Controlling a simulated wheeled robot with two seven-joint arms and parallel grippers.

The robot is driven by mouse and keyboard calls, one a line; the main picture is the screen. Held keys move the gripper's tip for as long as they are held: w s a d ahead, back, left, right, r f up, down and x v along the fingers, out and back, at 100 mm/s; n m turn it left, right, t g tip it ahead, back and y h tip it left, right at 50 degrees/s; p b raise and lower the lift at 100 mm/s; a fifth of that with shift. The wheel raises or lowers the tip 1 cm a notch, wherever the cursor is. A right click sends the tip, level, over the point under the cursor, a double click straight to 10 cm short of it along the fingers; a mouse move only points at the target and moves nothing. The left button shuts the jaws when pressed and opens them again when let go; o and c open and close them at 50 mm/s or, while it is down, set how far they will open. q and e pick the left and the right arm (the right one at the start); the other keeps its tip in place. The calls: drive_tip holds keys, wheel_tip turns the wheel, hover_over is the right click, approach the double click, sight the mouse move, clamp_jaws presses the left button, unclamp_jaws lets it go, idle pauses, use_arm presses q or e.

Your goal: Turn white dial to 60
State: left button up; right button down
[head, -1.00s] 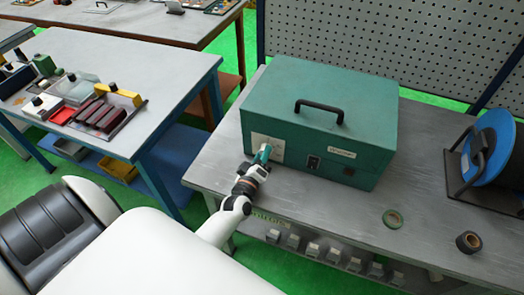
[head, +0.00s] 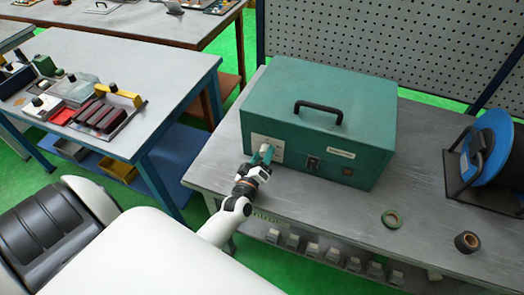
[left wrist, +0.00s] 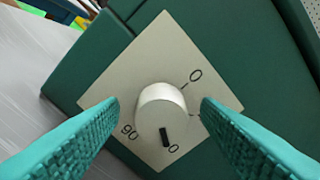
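The white dial (left wrist: 160,108) sits on a pale square plate (left wrist: 140,75) on the front of the green box (head: 318,110). Its black mark points toward the bottom of the left wrist view, at a label ending in 0 whose first digit is hidden. A 0 label is at upper right and 90 at lower left. My left gripper (left wrist: 160,106) is open, one finger on each side of the dial with visible gaps. In the head view the left gripper (head: 262,154) is at the plate and covers the dial. My right gripper is not in view.
The box stands on a grey bench (head: 310,205). A pegboard (head: 390,45) is behind. Another table (head: 150,65) with parts stands left.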

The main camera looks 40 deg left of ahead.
use_arm(q)
drive_tip(key=b+v, duration=0.3)
drive_tip(key=v, duration=0.8)
drive_tip(key=shift+d+f, duration=0.1)
drive_tip(key=shift+s+d, duration=0.1)
drive_tip(key=shift+s, duration=0.4)
